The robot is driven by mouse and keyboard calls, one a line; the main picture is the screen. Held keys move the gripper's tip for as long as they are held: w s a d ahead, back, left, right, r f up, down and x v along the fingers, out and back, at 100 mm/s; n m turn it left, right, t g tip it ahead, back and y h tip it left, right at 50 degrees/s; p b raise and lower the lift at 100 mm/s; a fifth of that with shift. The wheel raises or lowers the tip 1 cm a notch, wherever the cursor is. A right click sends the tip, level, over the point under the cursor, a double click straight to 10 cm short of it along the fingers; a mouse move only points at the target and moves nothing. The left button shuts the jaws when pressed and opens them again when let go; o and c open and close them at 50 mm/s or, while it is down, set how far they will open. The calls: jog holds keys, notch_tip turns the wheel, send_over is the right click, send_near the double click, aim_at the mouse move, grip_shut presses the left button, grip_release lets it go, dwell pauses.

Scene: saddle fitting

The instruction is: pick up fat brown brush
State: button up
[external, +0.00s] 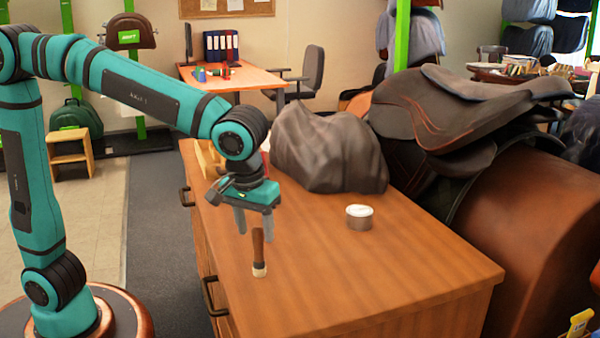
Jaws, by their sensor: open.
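The fat brown brush (258,253) is on the wooden cabinet top (350,275) near its left edge. It has a dark brown handle at the far end and a pale tip at the near end; I cannot tell whether it lies flat or stands. My gripper (254,235) points down over the handle end of the brush. Its two grey fingers are apart, one on each side of the handle in this view. I cannot tell the exact height of the fingertips or whether they touch the brush.
A round tin (359,217) stands right of the brush. A dark grey draped lump (328,150) sits behind it. A brown saddle (450,115) rests on a leather stand (545,235) at the right. The front of the cabinet top is clear.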

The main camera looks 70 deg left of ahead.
aim_at(259, 259)
jog(key=f, duration=0.3)
jog(key=shift+w+a+f, duration=0.2)
jog(key=shift+w+f, duration=0.05)
jog(key=shift+w, duration=0.05)
grip_shut()
jog(key=shift+r, duration=0.15)
